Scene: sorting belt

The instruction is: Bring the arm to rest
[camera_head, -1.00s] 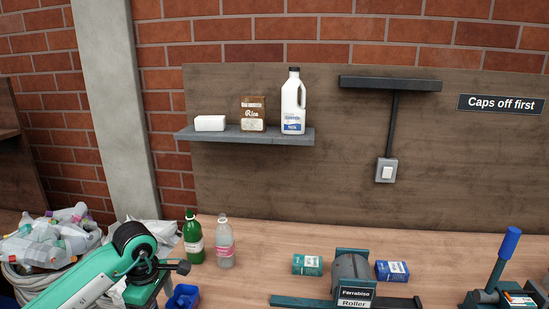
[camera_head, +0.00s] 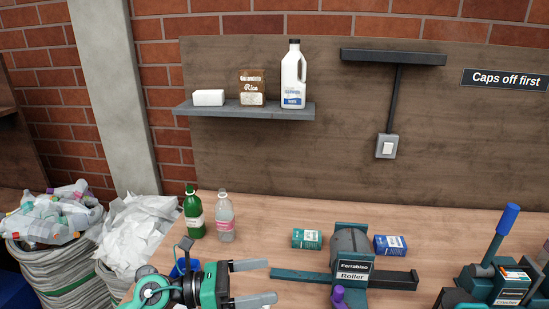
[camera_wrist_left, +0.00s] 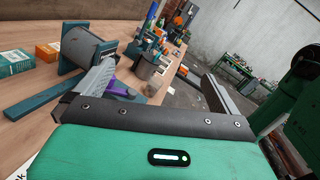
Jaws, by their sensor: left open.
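My left gripper (camera_head: 265,283) is low in the head view, over the front of the wooden bench, left of the roller. Its two grey fingers point right and are spread apart with nothing between them. In the left wrist view the gripper (camera_wrist_left: 165,92) also shows both fingers wide apart and empty. One finger overlaps the roller in that view, and I cannot tell the gap between them. My right gripper is not in view.
The roller (camera_head: 352,242) has a purple handle (camera_head: 338,295) close to my left gripper. A green bottle (camera_head: 194,216) and a clear bottle (camera_head: 225,219) stand behind it. Teal (camera_head: 307,239) and blue (camera_head: 390,245) boxes flank the roller. A blue-handled crusher (camera_head: 507,222) stands right.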

